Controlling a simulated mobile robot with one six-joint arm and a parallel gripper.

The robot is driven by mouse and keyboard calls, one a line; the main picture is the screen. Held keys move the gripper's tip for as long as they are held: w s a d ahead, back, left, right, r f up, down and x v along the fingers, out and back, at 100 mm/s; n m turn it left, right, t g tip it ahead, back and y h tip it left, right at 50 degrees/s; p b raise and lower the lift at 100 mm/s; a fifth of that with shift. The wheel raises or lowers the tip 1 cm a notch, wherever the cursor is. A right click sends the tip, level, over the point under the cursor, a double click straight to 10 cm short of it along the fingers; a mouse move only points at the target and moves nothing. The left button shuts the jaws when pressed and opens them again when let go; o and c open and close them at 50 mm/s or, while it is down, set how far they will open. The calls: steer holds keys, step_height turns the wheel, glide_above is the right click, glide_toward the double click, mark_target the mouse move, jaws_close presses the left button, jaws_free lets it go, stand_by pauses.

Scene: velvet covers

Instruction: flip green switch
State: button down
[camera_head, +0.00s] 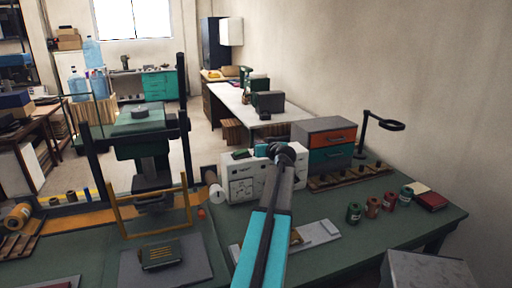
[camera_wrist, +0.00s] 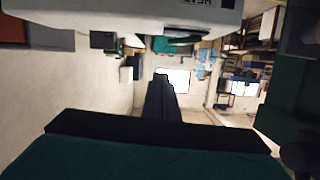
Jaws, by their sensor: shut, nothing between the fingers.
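A white box (camera_head: 242,188) with a panel of small fittings on its front stands on the green workbench. A small green piece (camera_head: 243,154) lies on its top; I cannot tell whether it is the green switch, and no switch shows clearly. My arm reaches up in front of the box's right part and hides some of it. My gripper (camera_wrist: 162,80) is shut and empty, its dark fingers pointing away toward the far window. In the wrist view, which looks upside down, the pale box (camera_wrist: 130,12) with dark lettering fills the top edge, apart from the fingers.
A drawer unit (camera_head: 325,145) in orange and teal stands right of the box. Several small spools (camera_head: 372,207) and a red book (camera_head: 430,200) lie farther right. A yellow frame (camera_head: 150,207) stands left. A light flat piece (camera_head: 315,232) lies beside my arm.

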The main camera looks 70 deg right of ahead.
steer(key=shift+s+a+r, duration=0.15)
steer(key=shift+s+a, duration=0.2)
steer(key=shift+a, duration=0.1)
stand_by(0.4)
